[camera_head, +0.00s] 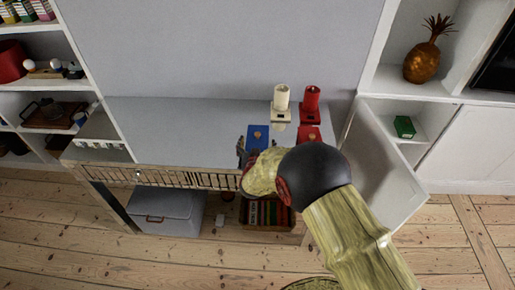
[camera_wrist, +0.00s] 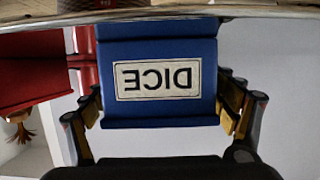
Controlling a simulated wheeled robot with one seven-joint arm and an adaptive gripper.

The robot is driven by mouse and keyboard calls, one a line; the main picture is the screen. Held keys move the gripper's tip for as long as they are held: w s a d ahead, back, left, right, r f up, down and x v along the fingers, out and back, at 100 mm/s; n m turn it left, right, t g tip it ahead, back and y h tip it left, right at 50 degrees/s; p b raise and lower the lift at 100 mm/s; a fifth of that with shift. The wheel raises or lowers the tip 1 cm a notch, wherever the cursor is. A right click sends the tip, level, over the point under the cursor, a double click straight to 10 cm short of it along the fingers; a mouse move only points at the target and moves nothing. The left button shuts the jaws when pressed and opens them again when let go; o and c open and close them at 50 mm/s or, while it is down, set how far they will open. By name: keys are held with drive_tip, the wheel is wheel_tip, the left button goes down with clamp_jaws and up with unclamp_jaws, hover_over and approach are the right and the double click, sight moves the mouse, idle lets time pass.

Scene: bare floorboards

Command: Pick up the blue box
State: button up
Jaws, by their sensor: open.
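In the wrist view the blue box (camera_wrist: 158,50) fills the middle, with a white label reading DICE upside down. My gripper (camera_wrist: 160,108) is open, with one finger on each side of the box's near part. The fingers look close to its sides; I cannot tell whether they touch. In the head view my gripper (camera_head: 252,155) is at the box's near side, partly hidden by my arm.
A red box (camera_head: 308,133) stands just right of the blue one, and also shows in the wrist view (camera_wrist: 35,75). A cream object (camera_head: 281,98) and a red object (camera_head: 311,100) stand behind them. An open cabinet door (camera_head: 385,165) is at the right. The shelf top to the left is clear.

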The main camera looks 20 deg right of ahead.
drive_tip(key=shift+w+d+f, duration=0.15)
drive_tip(key=shift+w, duration=0.25)
drive_tip(key=shift+c, duration=0.6)
drive_tip(key=c, duration=1)
